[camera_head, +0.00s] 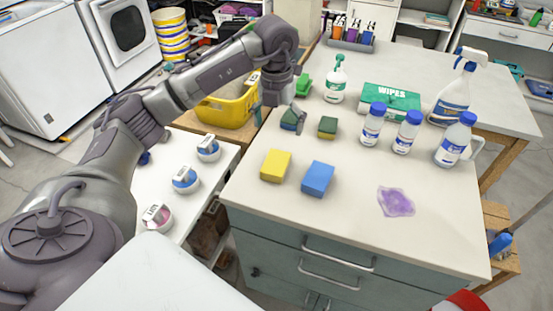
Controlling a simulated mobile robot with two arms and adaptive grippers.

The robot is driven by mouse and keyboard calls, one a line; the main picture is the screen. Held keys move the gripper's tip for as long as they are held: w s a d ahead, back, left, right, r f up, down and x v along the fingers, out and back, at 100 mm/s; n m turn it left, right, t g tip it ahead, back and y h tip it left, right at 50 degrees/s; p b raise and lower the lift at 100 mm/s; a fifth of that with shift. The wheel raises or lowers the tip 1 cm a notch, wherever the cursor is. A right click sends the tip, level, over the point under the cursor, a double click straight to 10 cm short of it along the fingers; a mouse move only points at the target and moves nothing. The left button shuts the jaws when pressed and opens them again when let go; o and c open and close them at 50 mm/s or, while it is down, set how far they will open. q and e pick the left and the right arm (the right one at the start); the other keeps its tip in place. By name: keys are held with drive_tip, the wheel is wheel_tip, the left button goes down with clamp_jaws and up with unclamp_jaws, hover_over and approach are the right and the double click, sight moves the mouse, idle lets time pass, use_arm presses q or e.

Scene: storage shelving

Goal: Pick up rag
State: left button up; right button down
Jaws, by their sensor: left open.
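My left gripper (291,112) reaches over the far left part of the white countertop (330,219), pointing down. It is open. A dark green and bluish item (290,123) sits right at its fingertips, partly covered by it; I cannot tell whether this is a sponge or a folded rag, or whether the fingers touch it. A flat purple patch (396,201) lies on the right part of the counter, well away from the gripper; I cannot tell whether it is a thin rag or a spill. My right gripper is not in view.
Close by are a green-yellow sponge (328,127), a yellow sponge (276,165) and a blue sponge (317,179). A pump bottle (336,82), wipes box (390,99), several white-blue bottles (408,132) and a spray bottle (455,92) stand behind.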

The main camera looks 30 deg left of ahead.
use_arm(q)
drive_tip(key=p, duration=0.1)
hover_over(276, 162)
wheel_tip(276, 162, down, 8)
drive_tip(key=shift+a+r, duration=0.1)
drive_tip(key=shift+a, duration=0.05)
drive_tip(key=shift+f+p, duration=0.8)
drive_tip(key=shift+f, duration=2)
drive_tip(key=c, duration=1.1)
